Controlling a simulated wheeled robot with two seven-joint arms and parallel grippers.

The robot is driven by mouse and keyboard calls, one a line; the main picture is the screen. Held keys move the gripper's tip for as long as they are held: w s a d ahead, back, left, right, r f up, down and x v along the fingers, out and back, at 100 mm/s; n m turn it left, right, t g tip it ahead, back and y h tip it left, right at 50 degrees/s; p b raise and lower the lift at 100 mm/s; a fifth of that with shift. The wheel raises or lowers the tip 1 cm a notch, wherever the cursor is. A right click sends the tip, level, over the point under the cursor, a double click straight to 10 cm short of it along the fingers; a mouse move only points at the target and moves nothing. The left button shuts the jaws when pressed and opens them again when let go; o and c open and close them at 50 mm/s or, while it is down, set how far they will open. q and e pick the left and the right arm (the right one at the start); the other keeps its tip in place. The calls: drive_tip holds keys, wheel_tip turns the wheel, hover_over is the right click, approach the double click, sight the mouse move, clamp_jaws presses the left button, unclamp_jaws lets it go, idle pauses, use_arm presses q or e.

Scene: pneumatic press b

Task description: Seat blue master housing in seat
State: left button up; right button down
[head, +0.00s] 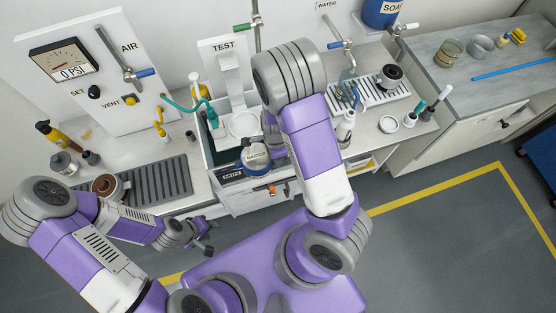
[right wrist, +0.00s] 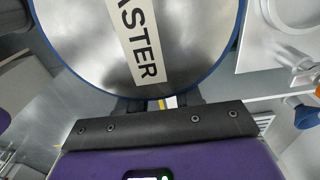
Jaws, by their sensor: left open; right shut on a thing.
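The blue master housing (head: 256,157) is a round metal disc with a blue rim and a white MASTER label. My right gripper is shut on its edge; in the right wrist view the fingers (right wrist: 160,104) meet the rim of the housing (right wrist: 95,55). In the head view my right arm hides most of that gripper. The housing is in front of the TEST station, over the bench front. A pale round seat (head: 243,124) shows below the TEST panel, clear of the housing. My left gripper (head: 207,238) is open and empty, low in front of the bench.
A dark ribbed mat (head: 160,182) and a brown-filled cup (head: 107,186) lie left of the station. A teal hose (head: 180,106) runs to a teal fitting beside the seat. A drip tray (head: 372,95) and bottles stand to the right. The floor at right (head: 440,240) is free.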

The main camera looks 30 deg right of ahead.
drive_tip(key=shift+w+d+f, duration=0.15)
drive_tip(key=shift+w+d, duration=0.35)
drive_tip(key=shift+w, duration=1.85)
drive_tip(key=shift+w+d+f, duration=0.1)
drive_tip(key=shift+w+d, duration=0.35)
drive_tip(key=shift+w, duration=1.85)
drive_tip(key=shift+w+d+f, duration=0.15)
drive_tip(key=shift+w+d, duration=0.35)
drive_tip(key=shift+w, duration=1.85)
drive_tip(key=shift+w+d+b, duration=0.25)
drive_tip(key=shift+w+b, duration=0.1)
drive_tip(key=shift+w, duration=0.8)
drive_tip(key=shift+w+d+b, duration=0.2)
drive_tip(key=shift+w+b, duration=0.1)
drive_tip(key=shift+w, duration=0.85)
drive_tip(key=shift+f+b, duration=0.75)
drive_tip(key=shift+f, duration=0.3)
drive_tip(key=c, duration=0.8)
unclamp_jaws()
drive_tip(key=shift+o, duration=0.6)
